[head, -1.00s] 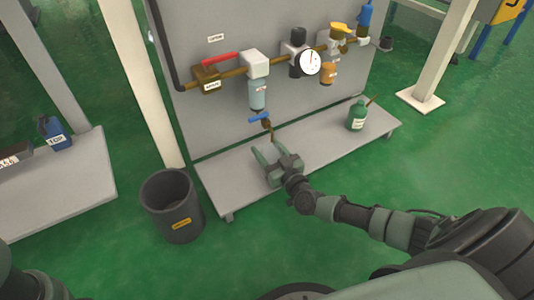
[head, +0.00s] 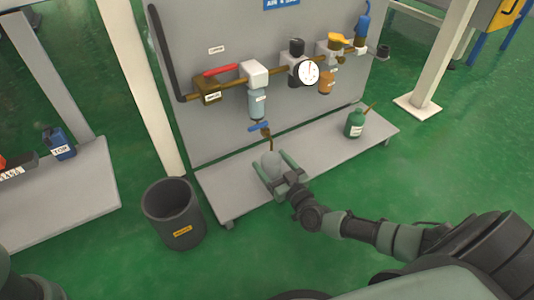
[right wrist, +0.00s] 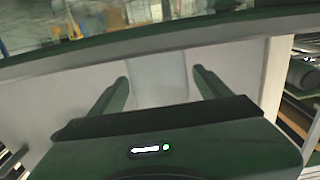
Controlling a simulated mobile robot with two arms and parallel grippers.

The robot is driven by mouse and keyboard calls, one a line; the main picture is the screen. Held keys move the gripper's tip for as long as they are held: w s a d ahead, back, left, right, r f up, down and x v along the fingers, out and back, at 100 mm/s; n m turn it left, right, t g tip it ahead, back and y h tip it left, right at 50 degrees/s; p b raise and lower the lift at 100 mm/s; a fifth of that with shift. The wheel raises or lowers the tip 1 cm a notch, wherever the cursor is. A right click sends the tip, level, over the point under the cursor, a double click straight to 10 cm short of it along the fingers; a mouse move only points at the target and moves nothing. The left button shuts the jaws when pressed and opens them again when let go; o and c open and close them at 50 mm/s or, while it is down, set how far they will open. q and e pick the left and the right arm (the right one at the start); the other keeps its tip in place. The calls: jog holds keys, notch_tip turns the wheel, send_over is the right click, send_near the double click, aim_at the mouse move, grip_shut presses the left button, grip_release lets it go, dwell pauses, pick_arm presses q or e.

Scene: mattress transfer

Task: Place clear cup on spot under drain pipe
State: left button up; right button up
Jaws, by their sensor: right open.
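The clear cup (head: 271,159) shows as a pale, rounded shape on the grey shelf (head: 330,140), just under the drain pipe (head: 270,143) below the blue-handled valve (head: 259,127). My right gripper (head: 272,163) is open, with one finger on each side of the cup. In the right wrist view the cup (right wrist: 160,75) is a faint, see-through block between the two spread fingers (right wrist: 160,82). Whether a finger touches it cannot be told. My left gripper is out of view.
A panel with pipes and a gauge (head: 308,72) rises behind the shelf. A green bottle (head: 354,122) stands to the right on the shelf. A dark bin (head: 173,212) stands on the floor at the left. The shelf between cup and bottle is clear.

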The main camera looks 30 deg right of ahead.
aim_at(277, 168)
jog(key=s+p, duration=0.1)
jog(key=s, duration=0.3)
jog(key=s+p, duration=0.2)
jog(key=s, duration=0.2)
jog(key=shift+d+r+p, duration=0.15)
jog(key=shift+r+p, duration=0.05)
jog(key=shift+p, duration=0.1)
jog(key=shift+s+f, duration=0.15)
jog(key=shift+s, duration=0.3)
